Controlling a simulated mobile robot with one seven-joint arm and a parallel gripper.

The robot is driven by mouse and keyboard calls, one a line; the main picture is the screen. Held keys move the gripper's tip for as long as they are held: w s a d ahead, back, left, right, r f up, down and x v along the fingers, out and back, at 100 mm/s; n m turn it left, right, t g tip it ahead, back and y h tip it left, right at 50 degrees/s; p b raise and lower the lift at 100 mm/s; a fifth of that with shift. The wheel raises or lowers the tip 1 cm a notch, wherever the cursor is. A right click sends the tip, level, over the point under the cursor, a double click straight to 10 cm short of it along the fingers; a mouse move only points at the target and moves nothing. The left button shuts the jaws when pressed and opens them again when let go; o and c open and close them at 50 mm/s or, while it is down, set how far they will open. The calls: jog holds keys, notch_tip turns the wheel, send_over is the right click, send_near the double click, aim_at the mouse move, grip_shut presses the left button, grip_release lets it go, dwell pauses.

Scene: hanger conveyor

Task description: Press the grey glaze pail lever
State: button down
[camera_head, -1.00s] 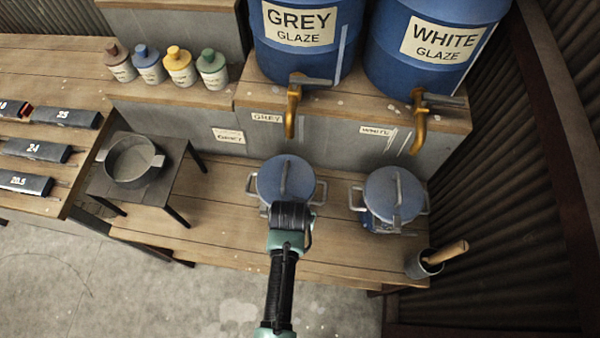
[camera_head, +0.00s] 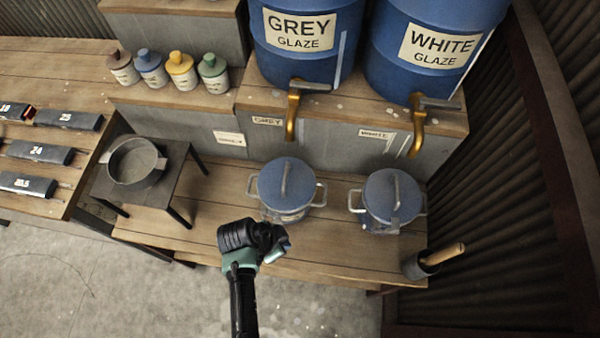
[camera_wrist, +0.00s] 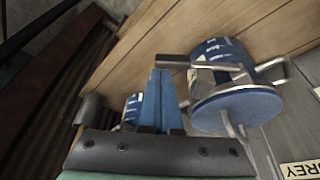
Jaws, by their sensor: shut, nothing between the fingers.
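The grey glaze pail (camera_head: 268,187) is a blue lidded pail with side handles, standing on the low bench below the GREY sign. A metal bar (camera_head: 286,177) crosses its lid. My gripper (camera_head: 286,246) is in front of the pail, near the bench's front edge, apart from it in the head view. In the wrist view, my blue fingers (camera_wrist: 161,75) are together and empty, beside the upside-down pail (camera_wrist: 235,107).
Brass taps (camera_head: 292,112) overhang behind the pails. A small table (camera_head: 171,182) with a grey bowl stands left. The bench between is clear.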

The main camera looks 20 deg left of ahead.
jog(key=s+a+m, duration=0.2)
jog(key=m, duration=0.1)
jog(key=shift+s+g+h+b, duration=0.2)
jog(key=shift+g+h+b, duration=0.15)
jog(key=shift+g+h, duration=0.05)
jog(key=shift+d, duration=0.1)
jog(key=shift+s+d+p, duration=0.3)
jog(key=shift+s+p, duration=0.15)
jog(key=shift+s, duration=0.25)
